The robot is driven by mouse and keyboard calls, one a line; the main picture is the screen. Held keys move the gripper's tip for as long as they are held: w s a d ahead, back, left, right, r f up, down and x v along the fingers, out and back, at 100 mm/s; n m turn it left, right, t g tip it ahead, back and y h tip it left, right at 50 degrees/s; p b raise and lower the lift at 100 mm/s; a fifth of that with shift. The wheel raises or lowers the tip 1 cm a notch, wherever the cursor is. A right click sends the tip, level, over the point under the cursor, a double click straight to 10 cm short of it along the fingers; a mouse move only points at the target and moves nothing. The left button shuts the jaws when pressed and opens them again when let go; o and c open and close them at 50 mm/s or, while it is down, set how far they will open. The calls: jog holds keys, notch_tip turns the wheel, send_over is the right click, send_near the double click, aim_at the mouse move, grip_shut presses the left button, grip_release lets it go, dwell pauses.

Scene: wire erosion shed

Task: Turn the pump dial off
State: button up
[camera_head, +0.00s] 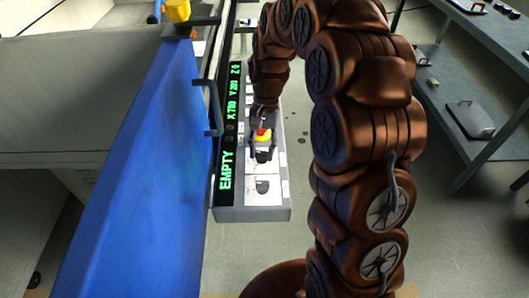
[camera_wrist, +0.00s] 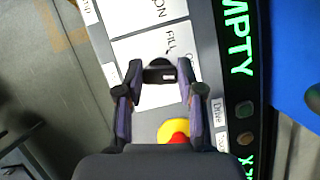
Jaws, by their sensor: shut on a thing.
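A grey control panel (camera_head: 250,213) with white label plates carries the dials. My gripper (camera_head: 262,153) reaches down onto it. In the wrist view, my gripper (camera_wrist: 161,78) has its two fingers on either side of a black dial (camera_wrist: 160,65), shut on it. The plate around this dial reads "FILL", and "ON" shows on the plate beyond. Another black dial (camera_head: 262,186) sits nearer the panel's lower end in the head view and is free. The fingers partly hide the gripped dial, and I cannot read which one is labelled pump.
A yellow and red button (camera_wrist: 174,131) lies close beside the fingers. A black display strip (camera_head: 226,160) with green text, "EMPTY", runs along the panel. A blue machine wall (camera_head: 140,170) stands left. Grey shelves (camera_head: 470,100) are at right, with bare floor between.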

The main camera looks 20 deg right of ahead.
jog(key=shift+n+h+b, duration=0.45)
jog(key=shift+n+h, duration=0.05)
jog(key=shift+n, duration=0.6)
jog(key=o, duration=1.1)
jog(key=shift+o, duration=0.2)
jog(key=shift+r, duration=0.1)
jog(key=v, duration=1.1)
jog(key=shift+w+r, duration=0.3)
